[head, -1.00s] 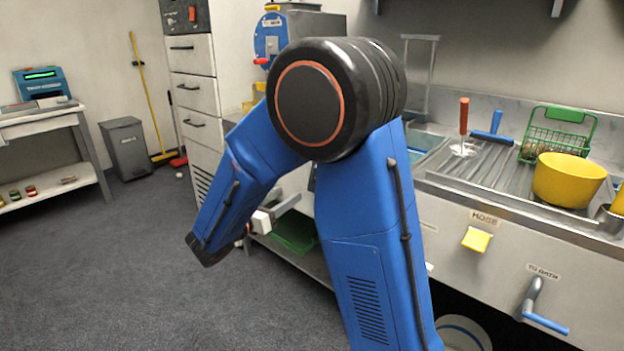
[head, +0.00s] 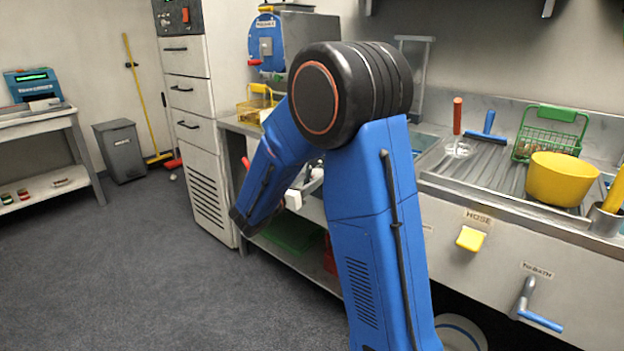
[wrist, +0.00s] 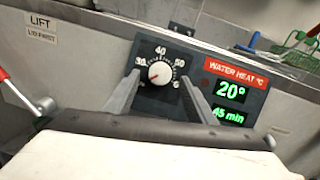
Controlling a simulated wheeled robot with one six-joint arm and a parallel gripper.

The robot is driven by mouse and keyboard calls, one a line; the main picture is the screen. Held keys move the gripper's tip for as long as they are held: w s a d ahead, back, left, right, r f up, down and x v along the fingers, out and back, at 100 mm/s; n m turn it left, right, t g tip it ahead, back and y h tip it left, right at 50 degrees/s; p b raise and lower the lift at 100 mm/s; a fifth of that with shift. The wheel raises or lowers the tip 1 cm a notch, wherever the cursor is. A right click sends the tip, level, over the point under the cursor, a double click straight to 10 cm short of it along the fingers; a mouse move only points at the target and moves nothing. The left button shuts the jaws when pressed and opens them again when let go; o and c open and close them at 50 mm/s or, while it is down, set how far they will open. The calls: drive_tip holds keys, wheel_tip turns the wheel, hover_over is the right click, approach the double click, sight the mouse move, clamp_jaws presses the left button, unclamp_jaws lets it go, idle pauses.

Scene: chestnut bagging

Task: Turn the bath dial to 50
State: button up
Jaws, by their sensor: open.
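The bath dial (wrist: 160,73) is a white round knob on a dark panel, with a scale marked 30, 40 and 50 around it. A small red mark shows on the knob's left side; I cannot read its exact setting. Beside it, under a red "WATER HEAT °C" label, a green display (wrist: 230,91) reads 20° and a lower one reads 45 min. My gripper (wrist: 161,80) is open, with one finger on each side of the dial in the wrist view. I cannot tell whether the fingers touch it. In the head view my blue arm hides the dial.
A red-handled lever (wrist: 22,92) by a "LIFT" label (wrist: 40,22) is left of the panel. In the head view, a yellow hose knob (head: 471,238) and blue-handled lever (head: 540,318) are on the sink front at right. A yellow bowl (head: 562,178) stands above. Floor at left is clear.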

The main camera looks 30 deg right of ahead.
sight(318, 174)
drive_tip(key=shift+x, duration=1.15)
drive_tip(key=c, duration=1.1)
drive_tip(key=shift+o, duration=0.2)
